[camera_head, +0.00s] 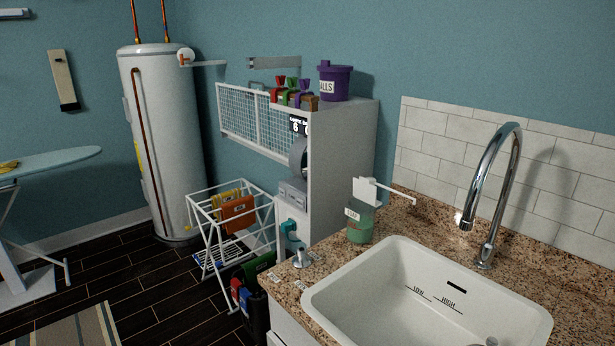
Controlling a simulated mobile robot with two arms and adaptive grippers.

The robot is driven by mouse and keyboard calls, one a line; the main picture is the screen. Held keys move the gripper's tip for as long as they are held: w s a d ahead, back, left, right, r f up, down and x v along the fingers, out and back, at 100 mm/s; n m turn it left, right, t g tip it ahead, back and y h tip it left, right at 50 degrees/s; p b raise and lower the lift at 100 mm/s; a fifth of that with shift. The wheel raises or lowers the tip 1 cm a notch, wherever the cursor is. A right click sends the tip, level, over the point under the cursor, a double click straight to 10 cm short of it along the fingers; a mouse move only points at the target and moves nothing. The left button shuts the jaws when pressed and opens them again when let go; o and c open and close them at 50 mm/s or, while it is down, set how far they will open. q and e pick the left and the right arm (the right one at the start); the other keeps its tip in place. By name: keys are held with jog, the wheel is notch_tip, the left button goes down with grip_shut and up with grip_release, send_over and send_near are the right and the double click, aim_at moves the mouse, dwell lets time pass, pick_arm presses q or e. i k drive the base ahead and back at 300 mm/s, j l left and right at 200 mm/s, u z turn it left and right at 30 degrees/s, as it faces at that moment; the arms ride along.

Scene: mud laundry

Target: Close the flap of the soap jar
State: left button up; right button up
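The soap jar (360,222) stands on the granite counter behind the left part of the sink. Neither of my grippers is in view.
The white sink (375,292) and tall chrome faucet (487,200) are right of the jar. A grey cabinet (345,150) with a purple tub (334,84) stands behind.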

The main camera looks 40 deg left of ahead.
aim_at(363, 190)
jog(key=u, duration=0.9)
jog(key=i+j+u, duration=0.1)
jog(key=u, duration=0.3)
jog(key=i+j+u, duration=0.15)
jog(key=u, duration=0.25)
jog(key=i+j+u, duration=0.2)
jog(key=u, duration=0.2)
